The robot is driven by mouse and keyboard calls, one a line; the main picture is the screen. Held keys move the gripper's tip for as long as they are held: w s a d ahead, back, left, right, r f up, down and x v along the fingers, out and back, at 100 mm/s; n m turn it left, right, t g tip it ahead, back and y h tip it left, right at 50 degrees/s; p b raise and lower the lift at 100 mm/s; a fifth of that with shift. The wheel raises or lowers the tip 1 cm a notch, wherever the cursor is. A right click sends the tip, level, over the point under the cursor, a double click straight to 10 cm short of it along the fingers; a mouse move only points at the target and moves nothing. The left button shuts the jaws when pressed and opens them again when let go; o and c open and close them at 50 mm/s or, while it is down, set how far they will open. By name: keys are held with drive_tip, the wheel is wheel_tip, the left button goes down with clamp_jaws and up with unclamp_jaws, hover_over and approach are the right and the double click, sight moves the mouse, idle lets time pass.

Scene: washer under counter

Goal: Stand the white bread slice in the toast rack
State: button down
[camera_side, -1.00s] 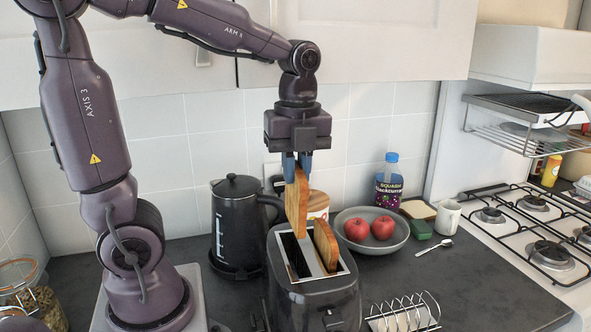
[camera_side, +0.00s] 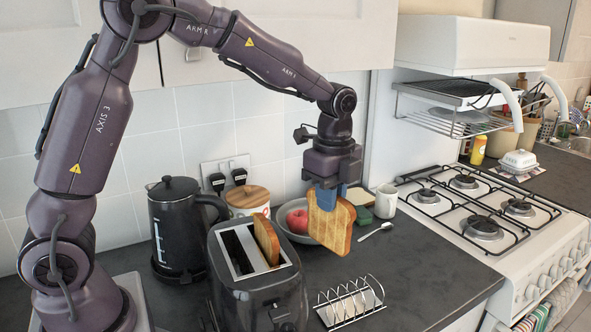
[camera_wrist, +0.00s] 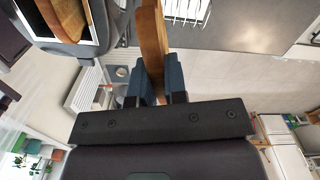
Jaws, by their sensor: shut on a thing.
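My gripper (camera_side: 328,196) is shut on a golden-brown toasted bread slice (camera_side: 331,224), which hangs upright in the air behind and above the toast rack. In the wrist view my gripper (camera_wrist: 158,78) pinches this slice (camera_wrist: 152,35) between its two fingers. The wire toast rack (camera_side: 350,302) stands on the counter at the front, with no slice standing in it. A pale slice with a brown crust (camera_side: 362,195) lies at the back, partly hidden by the held slice and gripper. Another browned slice (camera_side: 266,240) sticks out of the toaster's right slot.
The black toaster (camera_side: 262,293) stands left of the rack; its left slot looks empty. A black kettle (camera_side: 178,232) and grey bowl with apples (camera_side: 296,220) are behind. Counter right of the rack is clear.

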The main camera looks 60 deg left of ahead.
drive_tip(key=w+d+f+m, duration=0.1)
drive_tip(key=w+f, duration=0.1)
drive_tip(key=f, duration=0.5)
drive_tip(key=w+d+f+m, duration=0.2)
drive_tip(key=f, duration=0.5)
drive_tip(key=shift+w+f, duration=0.3)
drive_tip(key=shift+f, duration=0.1)
drive_tip(key=shift+d, duration=0.1)
drive_tip(key=c, duration=1.1)
unclamp_jaws()
drive_tip(key=shift+r, duration=3.45)
